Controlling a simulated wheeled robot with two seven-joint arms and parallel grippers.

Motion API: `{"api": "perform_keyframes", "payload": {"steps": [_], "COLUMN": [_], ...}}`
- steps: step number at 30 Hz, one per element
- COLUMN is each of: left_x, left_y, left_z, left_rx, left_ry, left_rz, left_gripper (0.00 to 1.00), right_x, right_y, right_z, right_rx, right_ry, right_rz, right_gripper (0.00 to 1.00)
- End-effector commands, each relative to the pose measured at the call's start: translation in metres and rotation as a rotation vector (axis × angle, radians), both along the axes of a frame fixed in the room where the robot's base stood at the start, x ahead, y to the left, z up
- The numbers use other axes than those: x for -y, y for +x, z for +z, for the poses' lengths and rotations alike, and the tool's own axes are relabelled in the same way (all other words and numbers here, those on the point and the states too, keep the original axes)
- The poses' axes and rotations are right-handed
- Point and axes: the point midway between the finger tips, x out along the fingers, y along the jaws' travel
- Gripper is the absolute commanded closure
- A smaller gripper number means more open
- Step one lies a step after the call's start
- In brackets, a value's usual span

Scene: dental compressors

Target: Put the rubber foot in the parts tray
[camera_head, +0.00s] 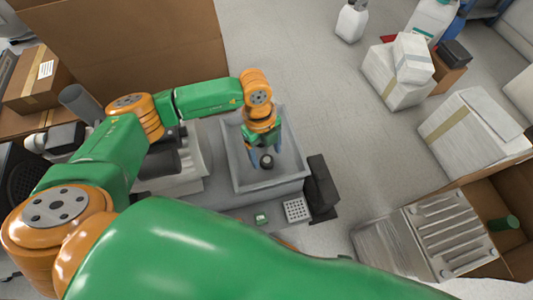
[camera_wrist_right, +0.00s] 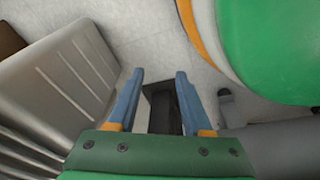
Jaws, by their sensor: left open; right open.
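The rubber foot (camera_head: 266,161) is a small black round piece with a lighter centre. It appears inside the grey parts tray (camera_head: 238,162), near the middle of its floor. My left gripper (camera_head: 264,152) points down into the tray with its fingers open, just above and around the foot; I cannot tell whether they touch it. My right gripper (camera_wrist_right: 158,78) is open and empty in the right wrist view, and it does not show in the head view.
A perforated white block (camera_head: 297,210) and a small green item (camera_head: 261,218) lie in front. An open cardboard box (camera_head: 500,205) and wrapped boxes (camera_head: 470,130) stand at the right. Grey floor lies between.

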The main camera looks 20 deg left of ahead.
Motion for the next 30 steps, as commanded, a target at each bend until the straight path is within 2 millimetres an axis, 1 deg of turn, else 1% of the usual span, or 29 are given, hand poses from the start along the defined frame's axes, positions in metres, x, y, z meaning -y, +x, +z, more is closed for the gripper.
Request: {"api": "perform_keyframes", "payload": {"steps": [1, 3, 6, 10, 12, 15, 30], "left_x": [-0.002, -0.005, -0.008, -0.011, -0.012, -0.013, -0.013], "left_y": [0.002, 0.004, 0.006, 0.008, 0.008, 0.008, 0.008], "left_z": [0.020, 0.042, 0.068, 0.092, 0.099, 0.102, 0.101], "left_rx": [0.003, 0.003, 0.004, 0.003, 0.000, 0.000, -0.001], "left_ry": [-0.001, -0.001, 0.000, -0.001, 0.000, 0.000, 0.001], "left_rz": [-0.001, -0.001, 0.000, 0.001, 0.000, 0.000, 0.000], "left_gripper": [0.24, 0.24, 0.24, 0.24, 0.24, 0.24, 0.24], "right_x": [0.004, 0.008, 0.014, 0.019, 0.021, 0.022, 0.022], "right_y": [-0.004, -0.009, -0.015, -0.022, -0.023, -0.024, -0.024], "right_z": [0.006, 0.006, 0.006, 0.005, 0.005, 0.004, 0.004], "right_rx": [-0.004, -0.004, -0.004, -0.005, -0.003, -0.004, -0.004], "right_ry": [-0.006, -0.012, -0.019, -0.026, -0.027, -0.030, -0.030], "right_rz": [0.000, 0.000, -0.001, -0.001, -0.001, 0.000, 0.000], "right_gripper": [0.50, 0.50, 0.50, 0.50, 0.50, 0.50, 0.50]}}
